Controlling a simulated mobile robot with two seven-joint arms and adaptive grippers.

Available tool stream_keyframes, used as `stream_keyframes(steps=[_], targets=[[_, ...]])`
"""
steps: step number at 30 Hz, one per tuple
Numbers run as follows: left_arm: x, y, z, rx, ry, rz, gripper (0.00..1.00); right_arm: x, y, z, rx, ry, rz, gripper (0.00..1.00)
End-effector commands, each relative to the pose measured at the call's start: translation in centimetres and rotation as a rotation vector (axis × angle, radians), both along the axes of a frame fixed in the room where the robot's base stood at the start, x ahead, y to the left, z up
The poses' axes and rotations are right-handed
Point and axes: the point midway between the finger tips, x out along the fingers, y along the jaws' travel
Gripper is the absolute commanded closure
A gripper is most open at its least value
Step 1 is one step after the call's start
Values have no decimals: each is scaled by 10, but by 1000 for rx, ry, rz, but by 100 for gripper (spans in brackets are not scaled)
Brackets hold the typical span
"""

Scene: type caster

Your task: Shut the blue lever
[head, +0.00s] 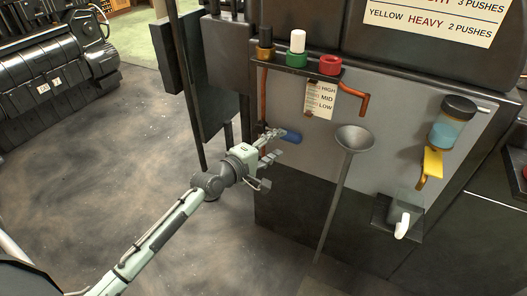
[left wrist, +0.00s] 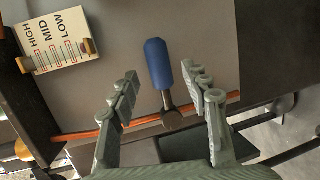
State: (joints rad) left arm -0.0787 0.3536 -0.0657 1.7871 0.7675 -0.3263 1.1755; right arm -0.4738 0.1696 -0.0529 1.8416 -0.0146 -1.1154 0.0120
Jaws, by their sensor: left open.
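The blue lever (head: 290,136) sticks out from the front of the grey machine panel, below the level card. In the left wrist view the blue lever (left wrist: 158,62) has a rounded blue handle on a dark brown pivot. My left gripper (head: 274,143) is open beside the lever, its fingers pointing toward the panel. In the left wrist view the fingers of my left gripper (left wrist: 159,76) stand on either side of the handle, with gaps visible on both sides. Whether they touch it is not clear. My right gripper is not in view.
Above are black, white (head: 297,41), and red (head: 330,64) knobs. A HIGH/MID/LOW card (head: 319,101) hangs below them beside an orange pipe (head: 362,97). A grey funnel (head: 354,138) on a long tube stands to the right. A white-handled part (head: 402,226) sits lower right. The floor at left is open.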

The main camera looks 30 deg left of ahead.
Motion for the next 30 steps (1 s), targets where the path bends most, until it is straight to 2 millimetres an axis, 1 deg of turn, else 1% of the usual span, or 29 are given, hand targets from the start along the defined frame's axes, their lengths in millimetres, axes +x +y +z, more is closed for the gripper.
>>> stream_keyframes(steps=[1, 6, 11, 15, 27, 29, 30], targets=[[-13, 3, 2, 1, 2, -1, 53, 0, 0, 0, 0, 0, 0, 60], [-43, 11, 8, 2, 2, -1, 53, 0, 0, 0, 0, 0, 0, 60], [-59, 16, 11, 0, 2, -1, 53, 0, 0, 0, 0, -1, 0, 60], [-64, 17, 14, 1, 0, -1, 53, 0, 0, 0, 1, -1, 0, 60], [-64, 17, 14, 1, 0, -1, 53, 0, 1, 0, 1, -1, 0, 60], [-64, 17, 12, 5, 2, -2, 53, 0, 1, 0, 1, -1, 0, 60], [-65, 16, 9, 19, 8, -5, 53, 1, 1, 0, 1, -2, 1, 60]])
